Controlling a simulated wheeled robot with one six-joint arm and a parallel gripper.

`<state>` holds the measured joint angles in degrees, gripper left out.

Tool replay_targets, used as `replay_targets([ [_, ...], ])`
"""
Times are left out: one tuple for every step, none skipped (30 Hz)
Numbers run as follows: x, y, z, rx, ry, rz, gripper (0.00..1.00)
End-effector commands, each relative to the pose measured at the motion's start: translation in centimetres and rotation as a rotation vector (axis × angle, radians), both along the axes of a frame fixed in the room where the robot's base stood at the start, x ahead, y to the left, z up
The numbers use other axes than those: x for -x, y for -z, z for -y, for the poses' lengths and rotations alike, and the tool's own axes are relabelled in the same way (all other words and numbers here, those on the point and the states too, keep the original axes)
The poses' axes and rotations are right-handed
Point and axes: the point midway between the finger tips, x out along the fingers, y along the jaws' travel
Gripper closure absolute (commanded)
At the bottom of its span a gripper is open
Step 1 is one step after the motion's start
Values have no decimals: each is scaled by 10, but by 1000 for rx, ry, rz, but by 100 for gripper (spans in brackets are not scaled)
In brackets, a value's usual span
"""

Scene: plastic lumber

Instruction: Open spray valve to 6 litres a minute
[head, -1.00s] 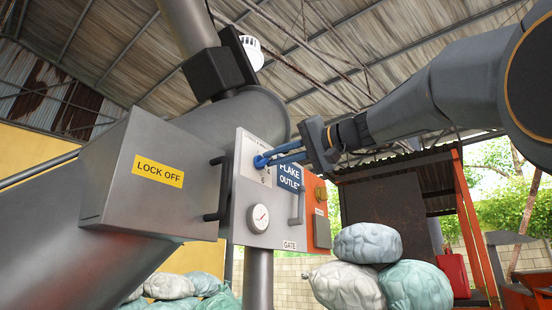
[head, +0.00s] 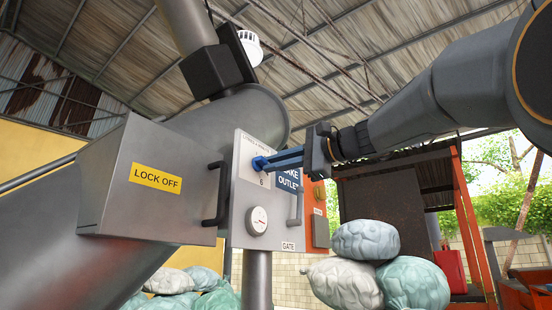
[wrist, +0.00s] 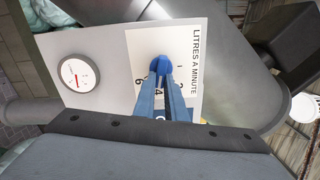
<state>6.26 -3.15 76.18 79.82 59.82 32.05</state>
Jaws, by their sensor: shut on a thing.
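The spray valve's blue knob (head: 258,164) sits on a white dial plate on the grey panel. It also shows in the wrist view (wrist: 159,64). The plate (wrist: 190,30) reads LITRES A MINUTE, with figures including 2, 4 and 6 around the knob. My gripper (head: 270,161) has long blue fingers, closed on the knob. In the wrist view the fingers (wrist: 160,78) reach the knob and cover part of the dial. I cannot make out a pointer on the knob. A round gauge (head: 257,221) with a red needle is lower on the panel.
A grey box marked LOCK OFF (head: 150,190) juts out at left. A blue FLAKE OUTLET sign (head: 289,180) is partly behind my fingers. Stuffed sacks (head: 366,240) are piled at right. A large sloping pipe runs behind.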

Motion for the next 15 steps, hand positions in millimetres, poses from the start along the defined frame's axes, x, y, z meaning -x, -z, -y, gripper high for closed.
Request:
replay_targets([
  [1, 1, 0, -25, -2, -36, 100],
  [1, 1, 0, -43, -2, -59, 100],
  [1, 1, -1, -65, -2, -90, 100],
  [1, 1, -1, -83, -2, -112, 100],
  [1, 2, -1, -100, -1, -134, 100],
  [1, 3, -1, -123, -1, -164, 100],
  [1, 3, -1, -141, -1, -187, 100],
  [1, 3, -1, -159, -1, -210, 100],
  [2, 3, -1, -182, -1, -240, 100],
  [2, 4, -1, -199, -1, -262, 100],
  [2, 4, -1, -217, -1, -284, 100],
  [2, 4, -1, -240, -1, -314, 100],
  [2, 4, -2, -257, -1, -335, 100],
  [3, 5, -2, -272, -1, -356, 100],
  [3, 5, -2, -294, 0, -383, 100],
])
